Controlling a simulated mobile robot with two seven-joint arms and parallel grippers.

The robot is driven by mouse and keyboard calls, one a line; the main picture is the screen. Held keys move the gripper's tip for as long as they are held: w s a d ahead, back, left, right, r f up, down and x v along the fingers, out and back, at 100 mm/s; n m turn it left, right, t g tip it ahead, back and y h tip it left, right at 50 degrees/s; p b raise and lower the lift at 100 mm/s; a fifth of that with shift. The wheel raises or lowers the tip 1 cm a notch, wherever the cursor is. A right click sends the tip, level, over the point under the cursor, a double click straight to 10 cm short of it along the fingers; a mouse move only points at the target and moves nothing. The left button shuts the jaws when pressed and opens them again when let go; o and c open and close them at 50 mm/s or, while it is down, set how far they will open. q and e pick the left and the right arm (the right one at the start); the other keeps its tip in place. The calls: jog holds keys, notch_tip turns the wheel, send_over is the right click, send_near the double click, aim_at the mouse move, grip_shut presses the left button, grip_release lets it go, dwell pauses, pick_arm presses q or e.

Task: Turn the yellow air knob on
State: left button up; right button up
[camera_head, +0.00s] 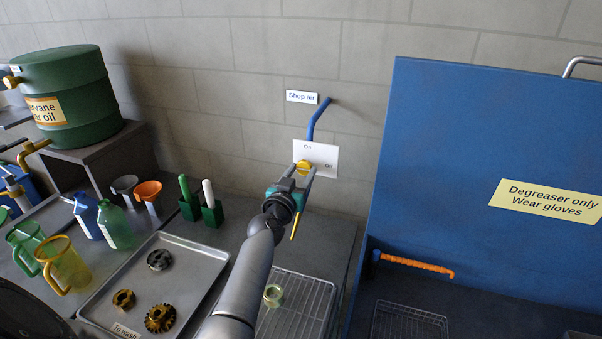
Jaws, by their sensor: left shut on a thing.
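The yellow air knob (304,166) sits on a white plate (328,158) on the wall, marked "On" at the top and "Off" at the lower right. A blue pipe (317,118) runs down to the plate below a "Shop air" label (301,97). My left gripper (303,171) reaches up to the plate from below, its two fingers on either side of the knob and shut on it. The fingers hide part of the knob, so its exact pointing direction is hard to tell. My right gripper is not in view.
A tray (205,259) with several dark and brass gears lies at left. Jugs, bottles and funnels stand left of it. A blue degreaser lid (450,150) stands at right.

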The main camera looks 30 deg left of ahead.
pick_arm(q)
grip_shut()
jog(key=n, duration=0.8)
jog(key=shift+n, duration=0.3)
jog(key=n, duration=0.9)
jog(key=shift+n, duration=0.3)
